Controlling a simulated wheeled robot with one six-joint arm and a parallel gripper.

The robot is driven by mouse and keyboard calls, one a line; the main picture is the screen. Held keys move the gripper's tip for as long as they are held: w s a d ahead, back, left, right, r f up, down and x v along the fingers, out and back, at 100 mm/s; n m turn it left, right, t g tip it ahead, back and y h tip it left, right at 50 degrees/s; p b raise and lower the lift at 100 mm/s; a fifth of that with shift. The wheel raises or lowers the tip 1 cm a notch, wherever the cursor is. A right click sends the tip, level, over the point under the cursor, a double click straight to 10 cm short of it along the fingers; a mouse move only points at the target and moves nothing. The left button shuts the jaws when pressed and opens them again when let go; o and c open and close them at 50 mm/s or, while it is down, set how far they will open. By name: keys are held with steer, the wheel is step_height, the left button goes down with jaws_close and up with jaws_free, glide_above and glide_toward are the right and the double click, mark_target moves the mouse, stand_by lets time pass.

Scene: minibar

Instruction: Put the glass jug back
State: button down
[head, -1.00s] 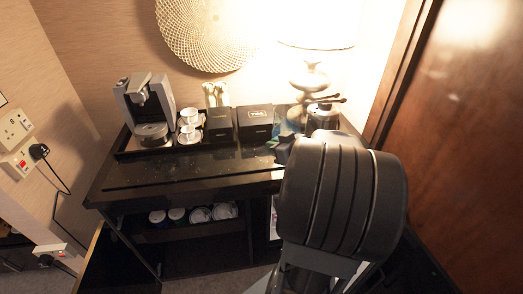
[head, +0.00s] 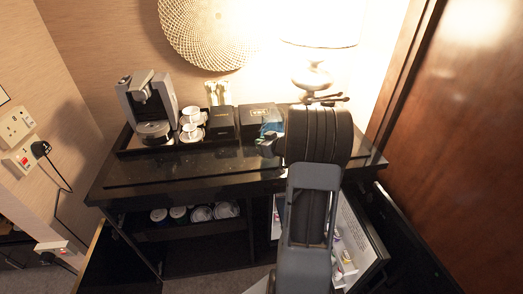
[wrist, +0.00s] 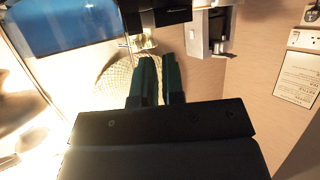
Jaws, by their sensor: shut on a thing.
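My gripper (wrist: 160,62) shows in the wrist view as two dark green fingers, close together with a narrow gap. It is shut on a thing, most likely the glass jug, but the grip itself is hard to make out. A clear curved shape with a blue area, apparently the glass jug (wrist: 68,30), fills the upper left of the wrist view. In the head view a bluish patch, probably part of the jug (head: 271,129), shows beside the black box, above the black table (head: 215,168). My wrist hides most of it and the fingers there.
A coffee machine (head: 149,104) and white cups (head: 192,124) stand on a black tray at the left. Black boxes (head: 260,113) stand at the back, with a lamp (head: 313,76) to the right. The table's front left is clear. An open drawer (head: 360,245) is below right.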

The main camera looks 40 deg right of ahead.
steer(key=shift+w+f, duration=0.2)
steer(key=shift+f, duration=1.45)
